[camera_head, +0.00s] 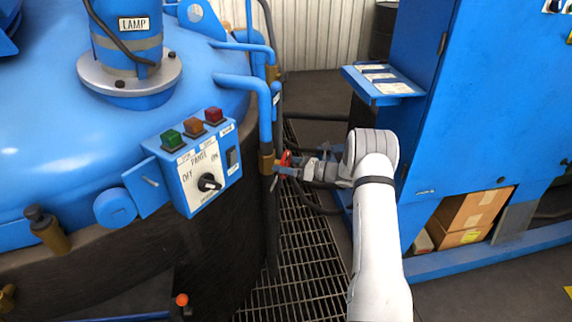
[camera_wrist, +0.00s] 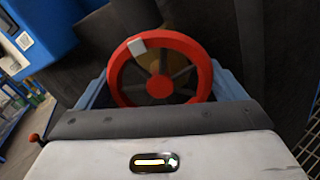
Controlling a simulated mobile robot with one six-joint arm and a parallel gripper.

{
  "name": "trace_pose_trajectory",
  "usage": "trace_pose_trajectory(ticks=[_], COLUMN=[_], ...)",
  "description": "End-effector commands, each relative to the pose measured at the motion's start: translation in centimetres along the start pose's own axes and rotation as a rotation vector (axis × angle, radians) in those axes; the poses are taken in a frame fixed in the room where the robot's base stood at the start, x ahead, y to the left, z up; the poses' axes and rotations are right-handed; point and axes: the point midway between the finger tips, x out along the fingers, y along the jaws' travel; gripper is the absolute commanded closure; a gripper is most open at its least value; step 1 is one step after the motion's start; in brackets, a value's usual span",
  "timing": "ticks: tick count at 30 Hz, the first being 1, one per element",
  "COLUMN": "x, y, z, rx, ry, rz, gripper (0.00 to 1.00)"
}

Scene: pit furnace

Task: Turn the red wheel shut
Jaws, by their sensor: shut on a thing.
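The red wheel (camera_wrist: 160,86) shows large in the wrist view, with dark spokes, a red hub and a pale mark at the upper left of its rim. In the head view only a small red part of the wheel (camera_head: 286,157) shows, beside a brass fitting on the blue pipe. My gripper (camera_head: 296,168) reaches it from the right and is shut on the wheel. In the wrist view my blue-grey fingers (camera_wrist: 160,98) lie on both sides of the wheel, and their tips are partly hidden behind the rim.
The blue furnace vessel (camera_head: 60,120) fills the left, with a control box (camera_head: 200,165) close to my gripper. Blue pipes (camera_head: 263,100) and dark hoses run beside the wheel. A blue cabinet (camera_head: 480,110) stands at the right. Floor grating (camera_head: 300,270) lies below.

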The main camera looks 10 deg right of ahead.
Motion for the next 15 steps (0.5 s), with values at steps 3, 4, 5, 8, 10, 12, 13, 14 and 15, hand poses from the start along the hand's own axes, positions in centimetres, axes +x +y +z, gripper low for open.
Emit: trace_pose_trajectory(ticks=[3, 4, 5, 8, 10, 12, 13, 14, 15], x=[0.02, 0.02, 0.02, 0.01, 0.0, -0.08, -0.2, -0.39, -0.77], y=[0.01, 0.01, 0.01, 0.01, 0.01, -0.01, -0.02, -0.03, -0.06], z=[-0.08, -0.08, -0.08, -0.06, -0.04, -0.03, -0.03, -0.02, -0.01], rx=[0.006, 0.005, 0.005, 0.004, 0.003, 0.003, 0.002, 0.002, 0.002], ry=[0.0, 0.0, 0.0, 0.0, 0.0, 0.0, 0.0, -0.001, -0.001], rz=[0.0, 0.0, 0.0, 0.0, 0.0, -0.001, -0.001, -0.002, -0.003], gripper=[0.06, 0.04, 0.01, 0.0, 0.0, 0.0, 0.0, 0.0, 0.0])
